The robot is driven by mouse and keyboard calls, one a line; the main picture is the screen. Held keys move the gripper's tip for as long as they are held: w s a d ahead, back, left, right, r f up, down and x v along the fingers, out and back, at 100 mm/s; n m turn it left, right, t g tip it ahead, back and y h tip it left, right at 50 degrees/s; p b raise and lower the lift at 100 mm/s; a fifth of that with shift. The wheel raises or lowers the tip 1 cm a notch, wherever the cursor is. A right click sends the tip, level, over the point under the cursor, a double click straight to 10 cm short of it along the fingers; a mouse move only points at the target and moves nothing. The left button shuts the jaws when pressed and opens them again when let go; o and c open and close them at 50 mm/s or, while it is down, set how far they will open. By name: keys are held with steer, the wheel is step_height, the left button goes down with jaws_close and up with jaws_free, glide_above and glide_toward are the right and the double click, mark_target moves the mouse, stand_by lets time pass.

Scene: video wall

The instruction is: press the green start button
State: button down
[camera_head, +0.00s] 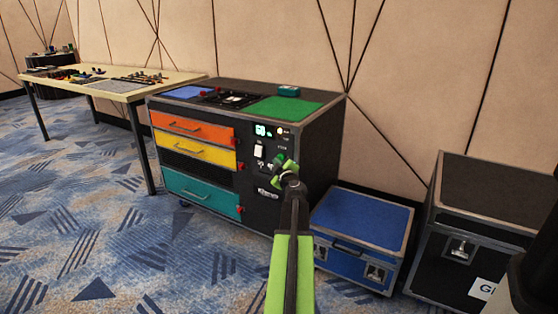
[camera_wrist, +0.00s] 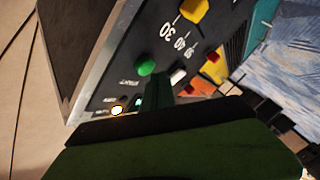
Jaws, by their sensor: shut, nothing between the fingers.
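In the wrist view the green button (camera_wrist: 146,68) is a round knob on the dark control panel (camera_wrist: 125,85), with a small label beside it. My gripper (camera_wrist: 158,88) is shut and empty, its tip close to the button. I cannot tell whether they touch. In the head view my gripper (camera_head: 286,165) is in front of the upper right of the cabinet's front (camera_head: 262,200). It covers part of the panel there, and I cannot clearly separate the button from the green gripper tip.
A lit lamp (camera_wrist: 117,110) and a yellow knob (camera_wrist: 194,12) are on the same panel. The cabinet has orange (camera_head: 190,131), yellow (camera_head: 195,152) and teal (camera_head: 200,192) drawers. A blue case (camera_head: 365,218) and a black case (camera_head: 490,195) stand to the right. Patterned carpet is clear at front left.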

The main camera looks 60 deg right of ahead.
steer(key=shift+a, duration=0.15)
steer(key=a, duration=0.5)
stand_by(0.4)
stand_by(0.6)
